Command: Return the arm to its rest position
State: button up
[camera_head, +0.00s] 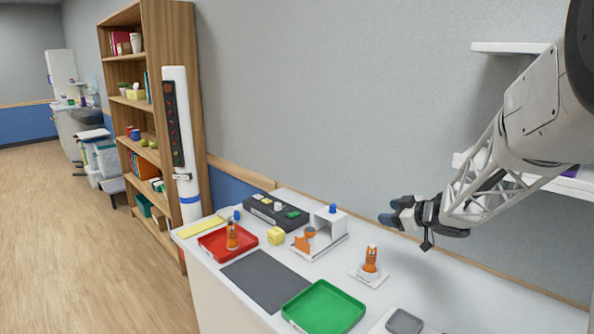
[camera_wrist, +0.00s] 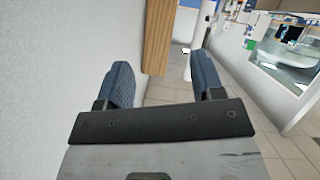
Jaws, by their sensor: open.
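My gripper (camera_head: 396,212) hangs in the air above the right part of the white table, at the end of my arm reaching in from the upper right. In the wrist view its two blue-grey fingers (camera_wrist: 160,84) stand apart with nothing between them. The fingers point left in the head view, away from the table objects. An orange bottle (camera_head: 371,258) stands upright on a small white base (camera_head: 369,279) below and left of my gripper.
White wall shelves (camera_head: 508,47) are close to my arm. A wooden bookshelf (camera_head: 176,130) stands left.

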jog(key=s+r+m+h, duration=0.4)
jog(key=s+h, duration=0.1)
jog(key=s, duration=0.2)
jog(key=s+r+m+h, duration=0.35)
jog(key=s+h, duration=0.25)
jog(key=s, duration=0.2)
jog(key=s+a+f+m+g, duration=0.1)
jog(key=s+a+f+g, duration=0.1)
jog(key=s, duration=0.7)
jog(key=s+a+f+m+g+y, duration=0.1)
jog(key=s+a+f+m+g, duration=0.1)
jog(key=s, duration=0.8)
jog(key=s+a+f+m+g+y, duration=0.1)
jog(key=s+a+g, duration=0.3)
jog(key=s, duration=0.6)
jog(key=shift+s+a+f, duration=0.25)
jog(key=shift+a+f, duration=0.05)
jog(key=shift+f, duration=0.3)
